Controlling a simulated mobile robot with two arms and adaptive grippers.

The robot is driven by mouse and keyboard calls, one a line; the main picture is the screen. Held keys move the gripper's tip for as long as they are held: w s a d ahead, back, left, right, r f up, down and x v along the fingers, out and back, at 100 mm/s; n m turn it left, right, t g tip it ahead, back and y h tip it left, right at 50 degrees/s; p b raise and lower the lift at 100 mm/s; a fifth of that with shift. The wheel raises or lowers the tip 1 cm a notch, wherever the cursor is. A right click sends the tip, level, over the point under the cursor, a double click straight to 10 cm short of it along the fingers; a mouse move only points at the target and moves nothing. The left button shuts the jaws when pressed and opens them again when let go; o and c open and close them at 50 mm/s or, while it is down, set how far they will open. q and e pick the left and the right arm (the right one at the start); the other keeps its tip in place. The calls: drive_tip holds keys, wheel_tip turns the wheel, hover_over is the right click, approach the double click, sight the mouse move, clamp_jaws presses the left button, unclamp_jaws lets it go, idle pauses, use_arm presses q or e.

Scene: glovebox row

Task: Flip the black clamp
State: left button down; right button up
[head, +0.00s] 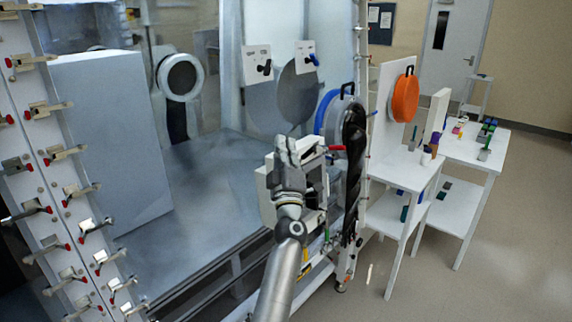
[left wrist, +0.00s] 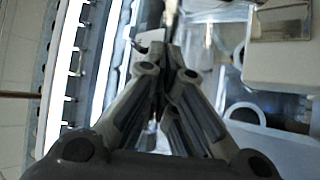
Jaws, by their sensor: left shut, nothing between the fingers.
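A black clamp (head: 264,68) sits on a white plate in the upper middle of the head view. A blue clamp (head: 312,59) sits on a similar plate to its right. My left gripper (head: 287,146) is shut and empty, in front of a pale box-like part, lower in the picture than the black clamp and apart from it. In the left wrist view the fingers of my left gripper (left wrist: 166,52) meet at their tips, with nothing between them. I cannot make out the black clamp in that view. My right gripper is not in view.
Several red-tipped metal clamps (head: 66,153) line the frame at the left. A blue-rimmed round port and a black glove (head: 352,150) are right of my left gripper. An orange disc (head: 405,97) and white tables (head: 404,170) stand farther right. The floor at the right is clear.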

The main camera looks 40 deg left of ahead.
sight(306, 154)
use_arm(q)
drive_tip(key=w+d+f+m+t+h+b, duration=0.2)
drive_tip(key=d+f+m+t+h+b, duration=0.2)
drive_tip(key=b, duration=1.1)
drive_tip(key=m+t+h, duration=0.1)
drive_tip(key=m+t, duration=0.2)
drive_tip(key=m, duration=0.2)
drive_tip(key=shift+d+f, duration=0.25)
idle(0.4)
idle(0.6)
